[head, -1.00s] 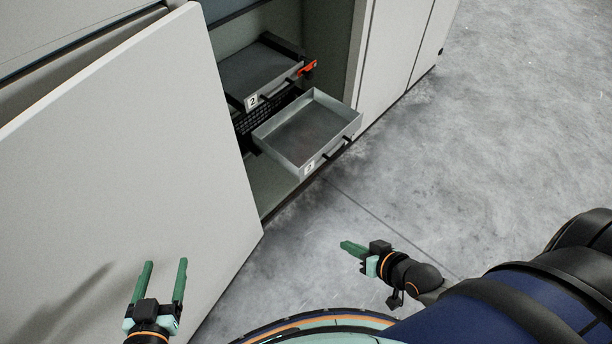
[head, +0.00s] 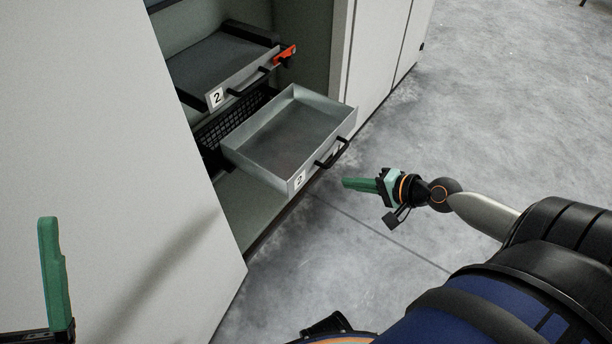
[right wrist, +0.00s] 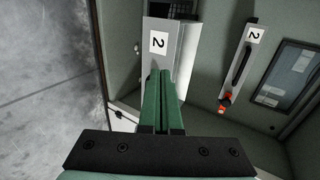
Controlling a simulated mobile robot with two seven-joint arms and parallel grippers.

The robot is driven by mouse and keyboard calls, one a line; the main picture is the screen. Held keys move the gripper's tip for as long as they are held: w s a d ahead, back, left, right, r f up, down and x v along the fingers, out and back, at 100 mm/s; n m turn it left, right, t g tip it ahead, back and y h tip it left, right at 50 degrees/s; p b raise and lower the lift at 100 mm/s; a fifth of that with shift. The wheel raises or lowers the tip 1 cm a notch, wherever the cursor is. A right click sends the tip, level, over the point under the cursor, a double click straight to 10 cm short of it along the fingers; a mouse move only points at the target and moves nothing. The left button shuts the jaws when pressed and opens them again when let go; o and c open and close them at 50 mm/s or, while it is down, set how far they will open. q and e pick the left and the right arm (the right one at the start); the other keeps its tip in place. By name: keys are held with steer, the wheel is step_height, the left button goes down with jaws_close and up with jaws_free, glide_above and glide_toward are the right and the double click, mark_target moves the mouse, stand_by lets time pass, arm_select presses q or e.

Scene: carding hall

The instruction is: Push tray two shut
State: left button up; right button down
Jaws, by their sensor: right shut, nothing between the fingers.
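The upper tray (head: 232,84), labelled 2, is pulled part way out of the open cabinet. A lower grey tray (head: 290,145) sticks out further and is empty. Its label is small in the head view but reads 2 in the right wrist view (right wrist: 158,43), where the upper tray's label (right wrist: 253,37) also reads 2. My right gripper (head: 346,183) is shut and empty, in front of the lower tray's black handle (head: 332,152), apparently apart from it. In the right wrist view its fingertips (right wrist: 165,73) overlap the lower tray's front. My left gripper (head: 50,268) is partly cut off; one finger shows, with empty space beside it.
A large pale door panel (head: 90,130) fills the left side. An orange-red part (head: 286,54) sits at the upper tray's right end. Closed cabinet fronts (head: 376,60) stand to the right. Grey floor (head: 480,110) lies clear at right.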

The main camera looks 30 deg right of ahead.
steer(key=b, duration=0.3)
glide_toward(300, 172)
step_height(300, 172, down, 3)
steer(key=w, duration=0.2)
steer(key=shift+w+a+f, duration=0.1)
steer(key=shift+w+a, duration=0.75)
steer(key=shift+w, duration=0.3)
steer(key=shift+w+a, duration=0.2)
steer(key=shift+w, duration=0.25)
